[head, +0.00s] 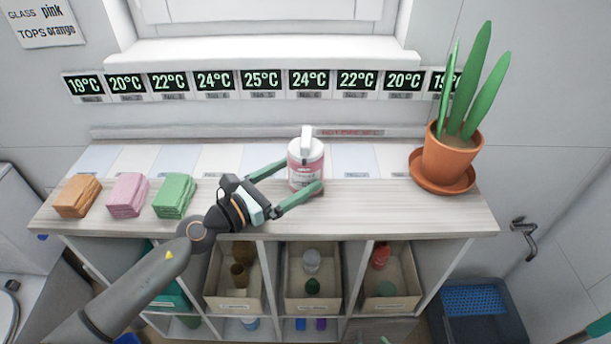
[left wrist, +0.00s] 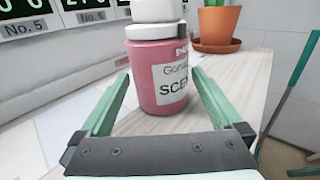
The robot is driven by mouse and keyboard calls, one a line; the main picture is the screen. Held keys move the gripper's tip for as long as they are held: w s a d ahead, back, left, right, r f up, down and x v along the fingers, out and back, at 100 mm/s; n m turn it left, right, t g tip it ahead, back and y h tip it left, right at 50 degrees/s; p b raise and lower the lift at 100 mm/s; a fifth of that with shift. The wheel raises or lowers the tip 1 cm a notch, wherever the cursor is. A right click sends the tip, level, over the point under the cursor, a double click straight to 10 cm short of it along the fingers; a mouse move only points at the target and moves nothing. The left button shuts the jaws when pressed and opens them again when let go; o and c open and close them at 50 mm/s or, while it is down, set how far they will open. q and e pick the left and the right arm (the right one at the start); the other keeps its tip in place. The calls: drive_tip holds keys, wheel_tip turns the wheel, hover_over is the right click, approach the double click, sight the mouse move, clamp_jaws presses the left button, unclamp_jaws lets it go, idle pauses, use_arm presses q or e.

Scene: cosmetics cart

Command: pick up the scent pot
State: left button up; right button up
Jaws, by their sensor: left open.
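The scent pot (head: 305,172) is a pink jar with a white lid and a white label.
A potted plant (head: 449,155) on a saucer stands at the right end. Orange (head: 78,196), pink (head: 128,194) and green (head: 175,195) folded stacks lie at the left. Temperature displays (head: 260,83) line the wall behind. Bins (head: 313,303) with small items fill the shelves below.

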sight(319, 161)
use_arm(q)
drive_tip(key=x, duration=0.6)
drive_tip(key=shift+w+d, duration=0.2)
drive_tip(key=shift+d, duration=0.05)
drive_tip(key=shift+r, duration=0.1)
drive_tip(key=c, duration=1.5)
